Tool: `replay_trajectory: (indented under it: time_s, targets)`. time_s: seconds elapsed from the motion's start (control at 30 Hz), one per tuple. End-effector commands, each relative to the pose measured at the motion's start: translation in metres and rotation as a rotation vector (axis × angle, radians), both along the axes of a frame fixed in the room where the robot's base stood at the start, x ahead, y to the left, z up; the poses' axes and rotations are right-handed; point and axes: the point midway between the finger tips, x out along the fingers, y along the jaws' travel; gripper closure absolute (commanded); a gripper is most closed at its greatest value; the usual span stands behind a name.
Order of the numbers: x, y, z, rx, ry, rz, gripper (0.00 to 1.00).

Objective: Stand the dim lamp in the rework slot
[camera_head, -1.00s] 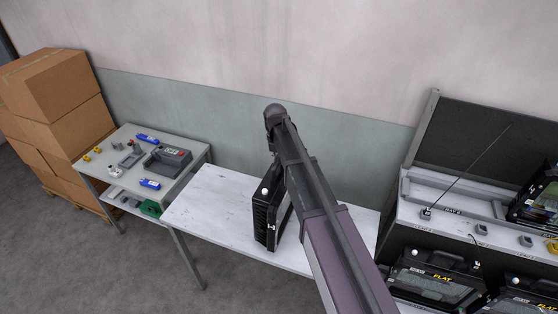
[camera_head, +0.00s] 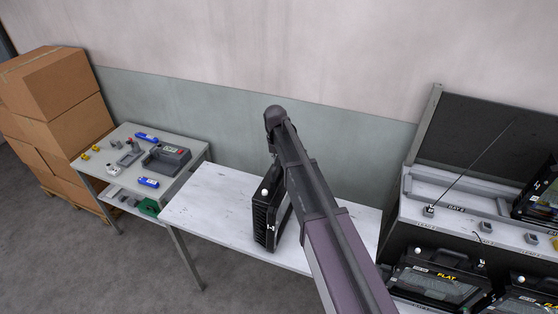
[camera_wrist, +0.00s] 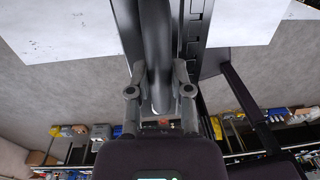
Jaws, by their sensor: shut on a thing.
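A black finned lamp housing (camera_head: 265,222) stands upright at the white table (camera_head: 210,210) in the head view, with a small white knob on its top edge. My arm hides much of its right side. I cannot tell whether its base touches the table. In the wrist view my gripper (camera_wrist: 159,78) has its two fingers on either side of a dark round bar (camera_wrist: 156,45), beside the slotted black housing (camera_wrist: 196,25). It is shut on the lamp by this bar. My gripper is hidden behind my arm in the head view. I cannot make out a slot marked rework.
A grey bench (camera_head: 125,143) with small tools and a grey device (camera_head: 167,158) stands left. Cardboard boxes (camera_head: 60,100) are stacked beyond it. At right, a rack (camera_head: 405,225) holds more black lamps (camera_head: 437,280), some marked FLAT. The white table's left part is clear.

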Motion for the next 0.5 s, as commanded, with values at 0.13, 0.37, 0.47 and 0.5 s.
replay_trajectory:
  time_s: [0.13, 0.37, 0.47, 0.5]
  targets:
    - [-0.0036, 0.0000, -0.0020, 0.000, 0.006, 0.001, 0.58]
    - [-0.0026, 0.0001, -0.0015, 0.000, 0.004, 0.001, 0.39]
    - [-0.0023, 0.0001, -0.0012, 0.000, 0.004, 0.001, 0.39]
    - [-0.0022, 0.0001, -0.0012, 0.000, 0.004, 0.001, 0.39]
